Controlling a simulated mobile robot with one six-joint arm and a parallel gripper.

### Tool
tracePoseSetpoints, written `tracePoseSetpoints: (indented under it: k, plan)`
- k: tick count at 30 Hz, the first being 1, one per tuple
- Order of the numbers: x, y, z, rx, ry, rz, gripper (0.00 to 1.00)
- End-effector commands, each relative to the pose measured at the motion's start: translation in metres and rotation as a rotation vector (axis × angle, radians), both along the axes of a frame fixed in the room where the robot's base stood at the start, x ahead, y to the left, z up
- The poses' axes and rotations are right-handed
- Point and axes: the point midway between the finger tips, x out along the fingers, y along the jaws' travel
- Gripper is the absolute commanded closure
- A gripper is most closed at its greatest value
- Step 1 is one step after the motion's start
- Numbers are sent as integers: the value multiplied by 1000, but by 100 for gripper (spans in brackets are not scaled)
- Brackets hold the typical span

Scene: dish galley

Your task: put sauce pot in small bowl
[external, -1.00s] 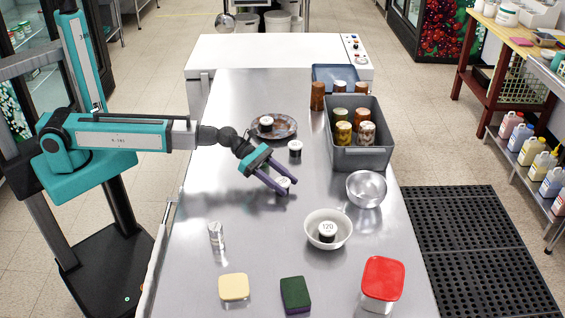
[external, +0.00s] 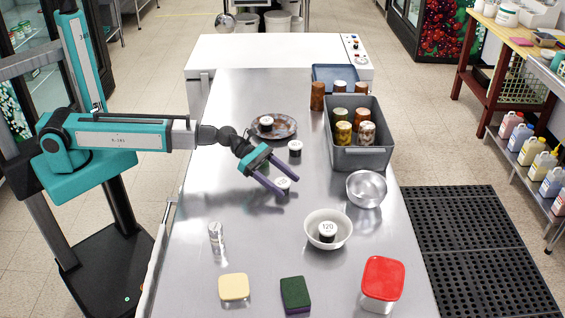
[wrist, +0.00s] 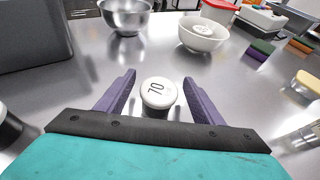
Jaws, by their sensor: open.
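A small sauce pot with a white lid marked 70 (wrist: 158,92) stands upright on the steel table, between the fingers of my gripper (wrist: 160,98). In the external view the same pot (external: 283,184) shows between the purple fingertips of my gripper (external: 275,190). The fingers are spread, with a gap on each side of the pot. A white small bowl (external: 313,238) stands to the lower right with a pot marked 120 (external: 327,230) in it; the bowl (wrist: 203,38) is ahead in the wrist view. Another pot (external: 295,148) stands behind my gripper, and one more (external: 266,124) sits on a brown plate (external: 288,128).
A metal bowl (external: 366,189) and a grey bin (external: 362,158) with several jars stand to the right. A shaker (external: 216,236), a yellow sponge (external: 233,287), a green sponge (external: 295,293) and a red-lidded tub (external: 383,280) line the front. The table between pot and white bowl is clear.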

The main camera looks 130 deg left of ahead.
Motion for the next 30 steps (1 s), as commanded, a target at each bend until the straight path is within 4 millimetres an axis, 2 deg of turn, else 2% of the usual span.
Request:
tracePoseSetpoints:
  k: [18,30]
  plan:
    - [-57,-12,24,2,0,1,39]
    - [-67,-13,30,-1,2,-1,39]
